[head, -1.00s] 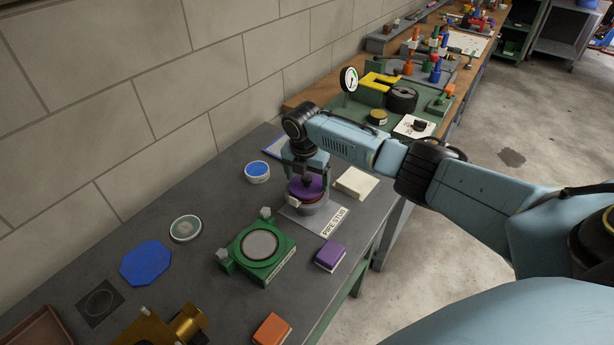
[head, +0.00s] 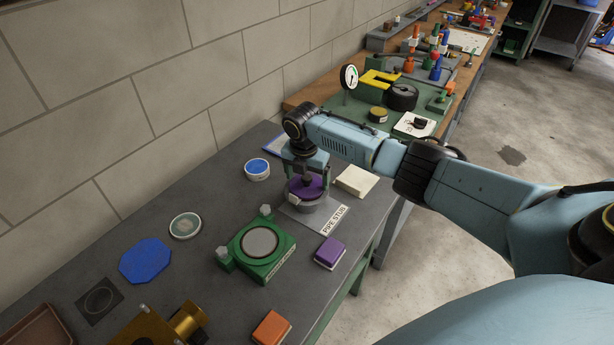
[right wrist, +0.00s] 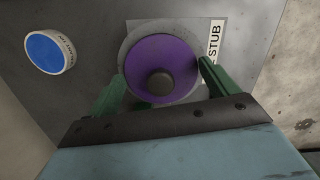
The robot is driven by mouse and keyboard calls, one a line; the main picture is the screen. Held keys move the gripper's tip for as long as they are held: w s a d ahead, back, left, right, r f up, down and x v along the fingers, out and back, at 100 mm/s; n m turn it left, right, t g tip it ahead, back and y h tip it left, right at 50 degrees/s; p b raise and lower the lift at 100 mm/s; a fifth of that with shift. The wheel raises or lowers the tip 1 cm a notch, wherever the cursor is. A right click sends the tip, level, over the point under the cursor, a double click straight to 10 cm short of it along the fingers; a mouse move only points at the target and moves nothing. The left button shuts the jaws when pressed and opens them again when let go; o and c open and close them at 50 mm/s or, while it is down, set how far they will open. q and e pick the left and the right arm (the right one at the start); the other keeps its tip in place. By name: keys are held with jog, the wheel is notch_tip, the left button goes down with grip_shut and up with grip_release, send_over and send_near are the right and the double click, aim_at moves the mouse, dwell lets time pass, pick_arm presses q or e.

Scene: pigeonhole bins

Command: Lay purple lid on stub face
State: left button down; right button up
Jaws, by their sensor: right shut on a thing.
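The purple lid (head: 306,187) is a round disc with a dark knob on top. It sits over the grey pipe stub (head: 309,211), which stands on a pale card lettered PIPE STUB. In the right wrist view the lid (right wrist: 161,66) lies within the stub's grey rim (right wrist: 127,62), slightly off its middle. My right gripper (head: 306,181) points down and is shut on the lid, with one green finger on each side. Whether the lid touches the stub's face cannot be told. My left gripper is not in view.
A green fixture (head: 262,252) with a grey round face stands in front. A blue-topped tin (head: 257,169), a cream block (head: 356,181) and a purple block (head: 330,253) are near the stub. A blue plate (head: 146,261) lies left. The wall runs behind.

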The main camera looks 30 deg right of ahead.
jog(key=shift+f, duration=0.25)
jog(key=o, duration=0.9)
jog(key=shift+r, duration=0.1)
notch_tip(320, 180, up, 7)
jog(key=p, duration=0.6)
jog(key=shift+p, duration=0.35)
